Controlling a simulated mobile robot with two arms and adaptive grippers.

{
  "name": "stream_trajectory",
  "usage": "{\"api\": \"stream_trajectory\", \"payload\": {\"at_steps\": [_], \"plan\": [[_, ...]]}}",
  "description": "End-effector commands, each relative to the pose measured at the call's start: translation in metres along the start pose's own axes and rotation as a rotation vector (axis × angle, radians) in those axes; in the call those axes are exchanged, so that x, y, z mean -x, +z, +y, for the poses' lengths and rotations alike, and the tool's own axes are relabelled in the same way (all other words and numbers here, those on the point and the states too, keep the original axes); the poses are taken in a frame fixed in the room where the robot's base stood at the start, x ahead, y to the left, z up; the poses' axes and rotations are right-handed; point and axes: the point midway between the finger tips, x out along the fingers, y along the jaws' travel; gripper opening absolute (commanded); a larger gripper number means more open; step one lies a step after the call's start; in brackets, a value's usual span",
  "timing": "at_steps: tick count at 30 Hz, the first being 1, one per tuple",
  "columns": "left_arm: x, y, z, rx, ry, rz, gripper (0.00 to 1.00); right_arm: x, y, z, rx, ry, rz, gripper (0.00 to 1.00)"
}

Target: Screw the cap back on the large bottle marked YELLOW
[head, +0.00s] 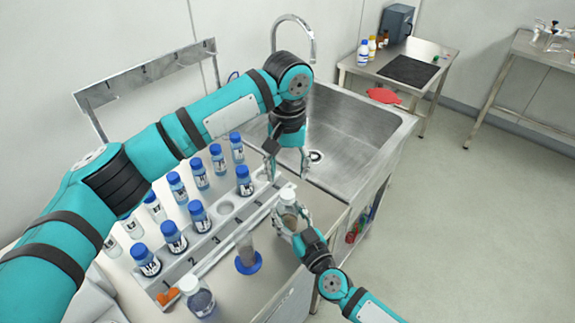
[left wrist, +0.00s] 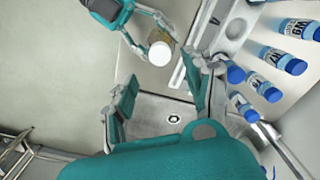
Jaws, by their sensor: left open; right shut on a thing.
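A clear bottle with brownish contents (head: 288,217) stands upright in my right gripper (head: 291,222), which is shut on it near the counter's front edge. A white cap (head: 288,193) sits on its top; I cannot tell whether it is screwed tight. The cap shows as a white disc in the left wrist view (left wrist: 160,53), beside the right gripper's fingers. My left gripper (head: 287,170) is open and empty, pointing down just above and behind the cap, apart from it. Its two spread fingers also show in the left wrist view (left wrist: 157,98). No YELLOW marking is readable on the held bottle.
A numbered rack (head: 222,226) with several blue-capped bottles stands left of the held bottle. A cylinder on a blue base (head: 248,262) and another white-capped bottle (head: 197,298) stand in front. The sink (head: 340,135) lies behind. A back table (head: 405,68) holds bottles.

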Motion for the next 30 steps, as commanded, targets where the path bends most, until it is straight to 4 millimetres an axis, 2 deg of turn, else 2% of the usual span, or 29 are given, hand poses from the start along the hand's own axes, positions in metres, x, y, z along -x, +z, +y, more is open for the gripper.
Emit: {"api": "stream_trajectory", "payload": {"at_steps": [3, 6, 10, 15, 24, 30], "plan": [[0.002, 0.0, 0.0, 0.239, 0.0, 0.0, 0.52, 0.0, 0.0, 0.0, 0.0, 0.0, 0.0, 0.0], [0.003, 0.0, 0.0, 0.398, 0.0, 0.0, 0.52, 0.0, 0.0, 0.0, 0.0, 0.0, 0.0, 0.0], [0.004, 0.0, 0.0, 0.53, 0.0, 0.0, 0.52, 0.0, 0.0, 0.0, 0.0, 0.0, 0.0, 0.0], [0.005, 0.0, 0.0, 0.591, 0.0, 0.0, 0.52, 0.0, 0.0, 0.0, 0.0, 0.0, 0.0, 0.0], [0.004, 0.0, 0.0, 0.591, 0.0, 0.0, 0.52, 0.0, 0.0, 0.0, 0.0, 0.0, 0.0, 0.0], [-0.015, 0.0, -0.001, 0.591, -0.002, -0.001, 0.52, 0.0, 0.0, 0.0, 0.0, 0.0, 0.001, 0.0]]}}
